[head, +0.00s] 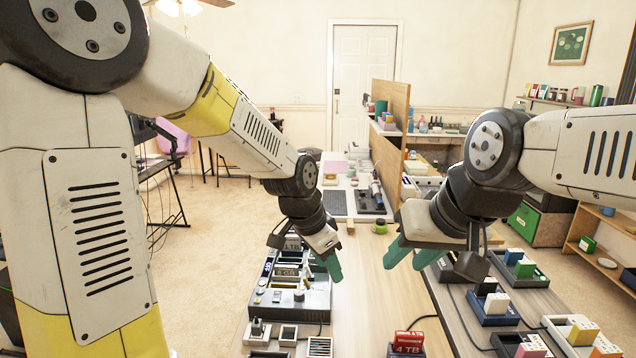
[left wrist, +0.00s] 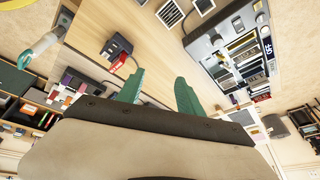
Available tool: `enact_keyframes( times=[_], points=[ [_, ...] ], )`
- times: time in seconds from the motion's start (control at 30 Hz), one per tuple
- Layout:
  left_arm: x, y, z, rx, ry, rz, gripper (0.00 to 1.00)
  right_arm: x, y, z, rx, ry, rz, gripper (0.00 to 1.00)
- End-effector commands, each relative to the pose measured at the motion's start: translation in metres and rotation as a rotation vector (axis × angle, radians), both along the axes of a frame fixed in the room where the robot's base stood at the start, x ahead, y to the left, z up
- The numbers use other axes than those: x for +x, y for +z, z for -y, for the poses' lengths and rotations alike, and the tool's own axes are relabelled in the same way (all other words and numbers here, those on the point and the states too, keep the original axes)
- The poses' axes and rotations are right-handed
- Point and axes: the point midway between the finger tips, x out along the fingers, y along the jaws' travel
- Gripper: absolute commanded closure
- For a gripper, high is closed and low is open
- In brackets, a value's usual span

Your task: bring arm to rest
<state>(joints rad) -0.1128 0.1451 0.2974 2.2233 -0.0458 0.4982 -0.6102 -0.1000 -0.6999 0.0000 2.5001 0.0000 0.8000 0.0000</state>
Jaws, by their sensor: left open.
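My left gripper (head: 328,266) hangs over the table, with its green fingers beside the grey docking device. In the left wrist view its two fingers (left wrist: 158,92) stand apart with nothing between them. My right gripper (head: 406,258) is to its right above the table, its green fingers pointing down and apart, with nothing seen in them. Both arms are raised and bent, and both grippers are clear of the objects below.
The grey docking device (head: 312,302) with several slots stands below my left gripper. A red and black 4 TB block (head: 408,342) lies near the front. Several small drive docks (head: 492,308) stand on the right. A wooden divider (head: 390,125) rises behind. The table middle (head: 372,290) is clear.

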Motion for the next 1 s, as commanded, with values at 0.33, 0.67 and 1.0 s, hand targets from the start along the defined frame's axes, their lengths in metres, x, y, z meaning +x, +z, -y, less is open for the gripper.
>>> enact_keyframes(
  times=[0.33, 0.67, 1.0],
  points=[
    [-0.066, 0.089, -0.107, -0.088, 0.506, 0.046, 0.57, 0.0, 0.0, 0.0, 0.0, 0.0, 0.0, 0.64],
    [-0.137, 0.119, -0.159, -0.262, 0.86, 0.042, 0.57, 0.0, 0.0, 0.0, 0.0, 0.0, 0.0, 0.64],
    [-0.15, 0.121, -0.166, -0.3, 0.918, 0.034, 0.57, 0.0, 0.0, 0.0, 0.0, 0.0, 0.0, 0.64]
  ],
)
